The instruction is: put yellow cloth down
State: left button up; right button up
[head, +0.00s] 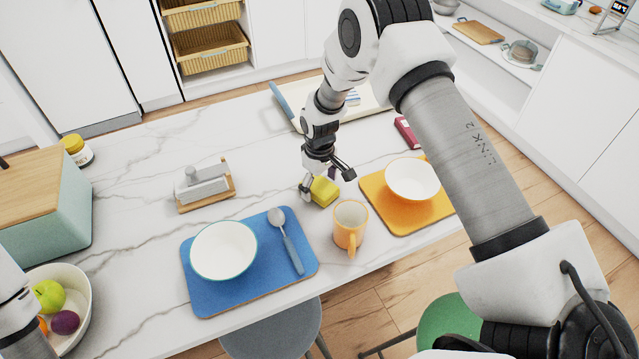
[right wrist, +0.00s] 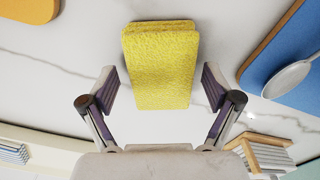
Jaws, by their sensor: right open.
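The yellow cloth (head: 323,191) is a small folded block on the white marble counter, between the blue mat and the orange mat. My right gripper (head: 327,180) is just above and behind it in the head view, with its fingers spread. In the right wrist view the cloth (right wrist: 160,65) lies ahead of and between the two open fingers (right wrist: 160,92), with a clear gap on each side. My left gripper is not in view; only part of my left arm shows at the left edge.
The blue mat (head: 205,296) holds a bowl and a spoon; the orange mat (head: 403,224) holds a white bowl (head: 412,179). A napkin holder (head: 203,186) stands left. Bare counter lies between it and my right gripper.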

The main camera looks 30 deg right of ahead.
aim_at(319, 185)
jog(key=shift+r, duration=0.3)
notch_tip(319, 185, up, 12)
jog(key=b, duration=0.3)
jog(key=shift+f+b, duration=0.15)
jog(key=shift+b, duration=0.2)
